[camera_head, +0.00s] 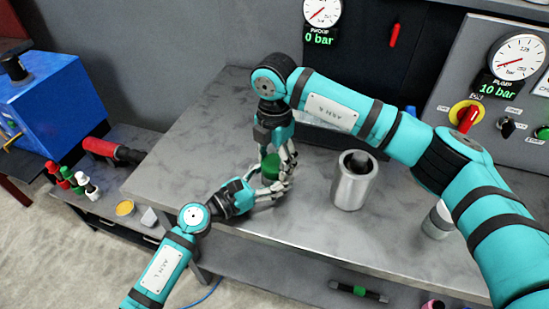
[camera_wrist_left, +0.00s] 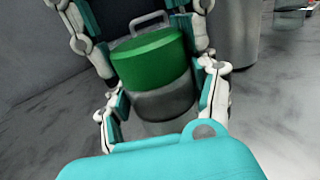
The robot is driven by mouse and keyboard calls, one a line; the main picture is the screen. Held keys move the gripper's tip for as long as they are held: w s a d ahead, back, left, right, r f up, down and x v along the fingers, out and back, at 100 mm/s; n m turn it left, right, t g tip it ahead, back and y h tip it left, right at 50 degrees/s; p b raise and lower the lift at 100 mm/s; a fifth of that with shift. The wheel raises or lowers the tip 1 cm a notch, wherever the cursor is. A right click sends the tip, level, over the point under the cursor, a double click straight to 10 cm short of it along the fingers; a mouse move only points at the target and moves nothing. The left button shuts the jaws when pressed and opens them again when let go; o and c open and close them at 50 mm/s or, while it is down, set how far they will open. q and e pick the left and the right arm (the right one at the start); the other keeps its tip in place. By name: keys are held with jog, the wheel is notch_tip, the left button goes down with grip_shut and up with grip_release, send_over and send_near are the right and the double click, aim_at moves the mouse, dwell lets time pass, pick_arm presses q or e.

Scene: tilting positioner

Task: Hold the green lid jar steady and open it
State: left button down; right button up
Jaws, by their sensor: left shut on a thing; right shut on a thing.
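The jar's green lid (camera_head: 270,167) shows between my two grippers near the table's left front part. In the left wrist view the green lid (camera_wrist_left: 152,57) sits on the grey jar body (camera_wrist_left: 165,102). My left gripper (camera_wrist_left: 163,95) is shut around the jar body from the side, low down. My right gripper (camera_head: 277,157) comes down from above and is shut on the lid, with its fingers on either side. The jar looks upright. In the head view the fingers hide most of the body. I cannot tell whether the lid has turned.
A metal cylinder (camera_head: 352,185) with a dark thing inside stands right of the jar on the grey table (camera_head: 195,150). Another metal container (camera_head: 437,222) is partly behind my right arm. A gauge panel (camera_head: 500,90) stands at the back right. Small bottles (camera_head: 85,186) sit on a lower bench at left.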

jog(key=c, duration=0.4)
jog(key=shift+o, duration=0.2)
jog(key=n, duration=0.8)
jog(key=shift+r, duration=0.1)
jog(key=n, duration=0.5)
jog(key=shift+n, duration=0.3)
jog(key=n, duration=0.4)
jog(key=shift+n, duration=0.4)
jog(key=n, duration=1.4)
jog(key=shift+n, duration=0.3)
jog(key=n, duration=0.3)
jog(key=shift+r, duration=0.25)
jog(key=shift+r, duration=0.9)
